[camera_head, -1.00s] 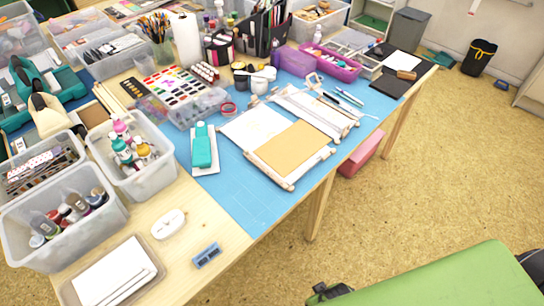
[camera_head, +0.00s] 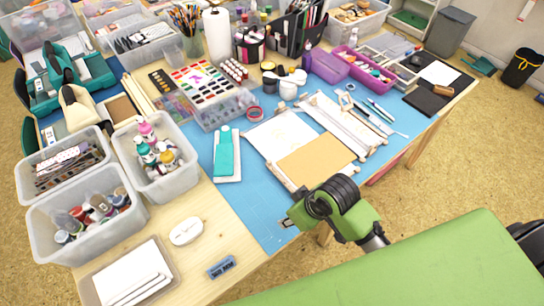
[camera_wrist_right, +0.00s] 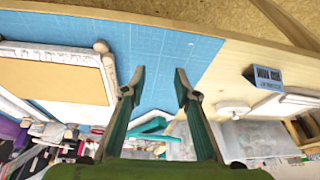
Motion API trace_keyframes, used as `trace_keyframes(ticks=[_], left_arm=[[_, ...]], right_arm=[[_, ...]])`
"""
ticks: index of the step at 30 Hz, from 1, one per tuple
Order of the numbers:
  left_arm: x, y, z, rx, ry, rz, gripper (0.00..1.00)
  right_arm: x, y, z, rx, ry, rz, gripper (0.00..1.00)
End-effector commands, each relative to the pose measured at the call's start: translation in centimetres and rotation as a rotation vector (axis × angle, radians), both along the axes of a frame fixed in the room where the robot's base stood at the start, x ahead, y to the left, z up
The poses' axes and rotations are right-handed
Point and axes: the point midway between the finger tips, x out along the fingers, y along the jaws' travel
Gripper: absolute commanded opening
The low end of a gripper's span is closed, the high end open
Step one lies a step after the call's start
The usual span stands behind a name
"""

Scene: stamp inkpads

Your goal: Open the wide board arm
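The wide board (camera_head: 318,158) lies on the blue mat, with a white half at the back, a tan half at the front and pale wooden bars on its edges. A narrower pale board (camera_head: 345,122) lies to its right. My right gripper (camera_head: 288,222) is low over the mat in front of the wide board, apart from it. In the right wrist view its fingers (camera_wrist_right: 160,80) are spread and empty. The wide board's tan panel (camera_wrist_right: 50,80) shows there to the left of the fingers. Part of its front right end is hidden by my wrist in the head view. My left gripper is out of view.
The blue mat (camera_head: 232,200) is clear in front of the wide board. A teal stamp (camera_head: 224,155) lies left of it. A white oval case (camera_head: 187,231) and a blue block (camera_head: 221,267) lie near the table's front edge. Crowded bins line the left and back.

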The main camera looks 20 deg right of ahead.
Motion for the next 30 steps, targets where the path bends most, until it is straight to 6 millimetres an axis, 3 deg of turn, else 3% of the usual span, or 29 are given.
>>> trace_keyframes(ticks=[6,12,15,22,26,30], left_arm=[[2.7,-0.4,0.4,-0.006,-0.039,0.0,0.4],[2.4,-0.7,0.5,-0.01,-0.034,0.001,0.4],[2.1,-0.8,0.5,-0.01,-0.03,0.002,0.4],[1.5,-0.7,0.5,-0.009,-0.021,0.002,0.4],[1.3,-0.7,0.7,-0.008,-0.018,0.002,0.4],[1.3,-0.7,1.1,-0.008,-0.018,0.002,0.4]], right_arm=[[6.8,-0.3,2.7,-0.003,-0.027,0.148,0.28],[13.2,-2.5,7.1,-0.016,-0.031,0.253,0.28],[15.2,-3.7,9.1,-0.019,-0.032,0.274,0.28],[17.0,-4.9,11.1,-0.015,-0.031,0.29,0.28],[17.4,-4.6,10.1,-0.013,-0.029,0.291,0.28],[18.1,-3.9,7.8,-0.012,-0.027,0.29,0.28]])
